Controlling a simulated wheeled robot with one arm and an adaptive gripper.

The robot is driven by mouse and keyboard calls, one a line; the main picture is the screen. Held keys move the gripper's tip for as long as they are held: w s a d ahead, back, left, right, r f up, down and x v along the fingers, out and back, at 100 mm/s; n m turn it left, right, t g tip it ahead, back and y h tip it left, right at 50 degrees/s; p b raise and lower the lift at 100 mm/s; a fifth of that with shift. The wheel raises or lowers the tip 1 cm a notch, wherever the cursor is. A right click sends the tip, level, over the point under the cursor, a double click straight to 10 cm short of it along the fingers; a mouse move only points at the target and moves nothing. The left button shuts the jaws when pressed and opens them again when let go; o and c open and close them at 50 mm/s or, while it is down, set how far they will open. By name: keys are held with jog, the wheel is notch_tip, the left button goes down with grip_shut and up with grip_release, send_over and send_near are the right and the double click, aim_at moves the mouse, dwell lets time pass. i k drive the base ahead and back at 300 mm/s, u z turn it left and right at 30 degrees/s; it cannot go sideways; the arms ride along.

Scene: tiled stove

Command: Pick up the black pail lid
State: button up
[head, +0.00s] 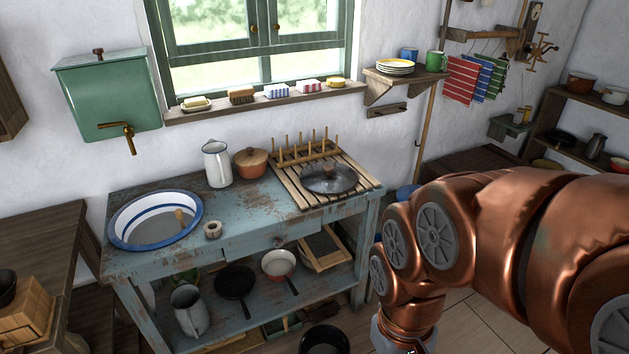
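A dark grey, shiny round lid (343,184) with a brown knob lies on the slatted wooden rack at the right end of the blue worktop. It is the only loose pail-type lid I can make out, and it looks dark grey rather than plain black. A round black vessel (324,341) stands on the floor at the bottom edge, partly cut off; I cannot tell whether it is a pail. My copper arm comes in from the right and bends down in front of the worktop's right side. My gripper is below the frame, so its fingers are hidden.
The worn blue worktop (262,216) holds a basin (120,215), a white jug (216,165), a lidded brown pot (251,163) and wooden pegs beside the lid. Pans and a metal jug (190,312) fill its lower shelf. Floor (470,322) shows below my arm.

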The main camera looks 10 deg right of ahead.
aim_at(328, 178)
jog(key=u, duration=0.5)
jog(key=k, duration=1.2)
jog(key=z, duration=0.1)
jog(key=i, duration=0.45)
jog(key=z, duration=0.85)
jog(key=i, duration=1.35)
jog(key=u, duration=0.95)
jog(key=i, duration=0.3)
jog(key=u, duration=0.4)
